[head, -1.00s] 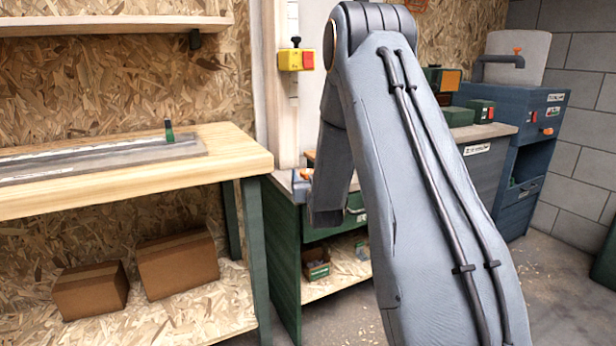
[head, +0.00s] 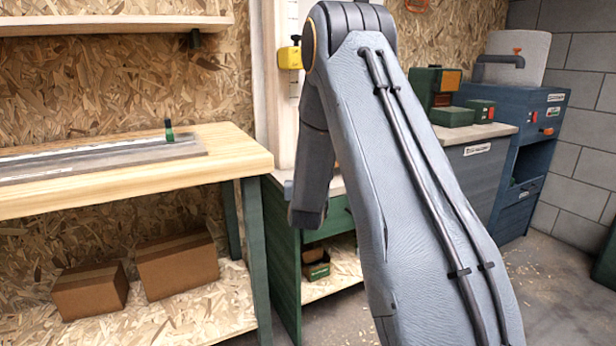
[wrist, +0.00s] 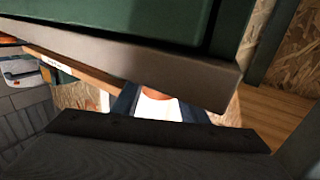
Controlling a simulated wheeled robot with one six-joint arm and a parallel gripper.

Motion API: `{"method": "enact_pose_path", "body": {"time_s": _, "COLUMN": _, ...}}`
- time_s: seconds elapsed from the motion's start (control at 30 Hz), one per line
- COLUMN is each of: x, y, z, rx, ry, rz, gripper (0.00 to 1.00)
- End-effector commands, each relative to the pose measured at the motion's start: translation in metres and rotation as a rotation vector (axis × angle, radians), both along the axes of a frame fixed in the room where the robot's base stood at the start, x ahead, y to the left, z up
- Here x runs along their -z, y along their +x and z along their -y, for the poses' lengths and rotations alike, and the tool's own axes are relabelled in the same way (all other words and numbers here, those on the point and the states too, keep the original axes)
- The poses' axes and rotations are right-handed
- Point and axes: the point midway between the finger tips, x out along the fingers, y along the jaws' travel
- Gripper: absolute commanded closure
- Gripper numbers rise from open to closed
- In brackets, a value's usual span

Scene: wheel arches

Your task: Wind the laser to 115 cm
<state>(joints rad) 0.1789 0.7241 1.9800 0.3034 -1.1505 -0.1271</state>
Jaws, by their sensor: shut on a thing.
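The laser appears to be the yellow box (head: 290,57) with a black knob on top. It sits on a pale upright post (head: 285,110) with scale marks, too small to read, and my arm covers its right side in the head view. My gripper is hidden behind my arm there. In the wrist view my gripper (wrist: 158,103) has its dark blue fingers close around an orange knob (wrist: 157,95), with a bright white patch below it. The knob looks like a crank handle, but the rest of it is hidden.
A grey-topped bench with a green cabinet (head: 285,245) stands below the post; its edge (wrist: 130,70) is very close in the wrist view. A wooden workbench (head: 225,160) stands left, with cardboard boxes (head: 175,263) beneath. A blue cabinet (head: 520,150) is at right.

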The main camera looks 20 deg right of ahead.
Motion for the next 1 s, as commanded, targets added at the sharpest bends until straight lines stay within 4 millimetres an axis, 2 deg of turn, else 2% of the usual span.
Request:
{"method": "enact_pose_path", "body": {"time_s": 0.6, "x": 0.0002, "y": 0.0024, "z": -0.0038, "rx": 0.470, "ry": 0.000, "rz": 0.001, "gripper": 0.83}}
{"method": "enact_pose_path", "body": {"time_s": 1.0, "x": -0.0004, "y": 0.0019, "z": -0.0026, "rx": 0.590, "ry": -0.001, "rz": 0.001, "gripper": 0.83}}
